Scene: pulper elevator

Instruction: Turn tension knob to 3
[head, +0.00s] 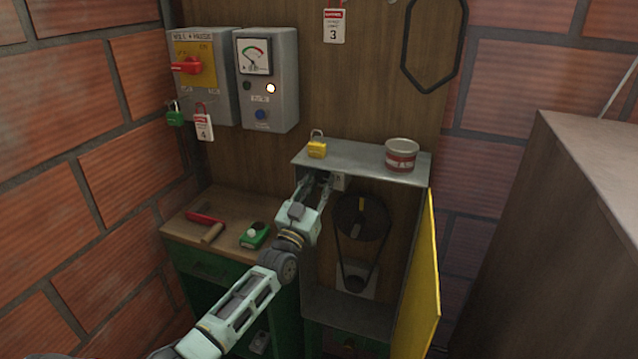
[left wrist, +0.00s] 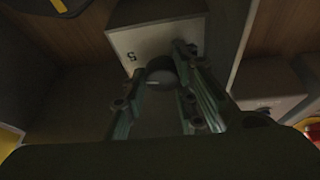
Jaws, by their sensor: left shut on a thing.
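The tension knob (left wrist: 160,72) is a dark round knob on a pale grey box (left wrist: 150,36) marked with a 5, seen in the left wrist view. A short light mark shows on the knob; I cannot tell which number it points to. My left gripper (left wrist: 164,84) is shut on the knob, one finger at each side. In the head view, my left gripper (head: 318,182) reaches into the upper left of the open grey cabinet (head: 350,158). The pale box (head: 340,182) shows partly beside it; the knob is hidden there. My right gripper is not in view.
The cabinet holds a dark pulley (head: 362,216) and belt. Its yellow door (head: 420,275) stands open at the right. A yellow padlock (head: 317,149) and a can (head: 401,155) are on top. A green device (head: 254,236) and a red-handled tool (head: 205,217) lie on the bench.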

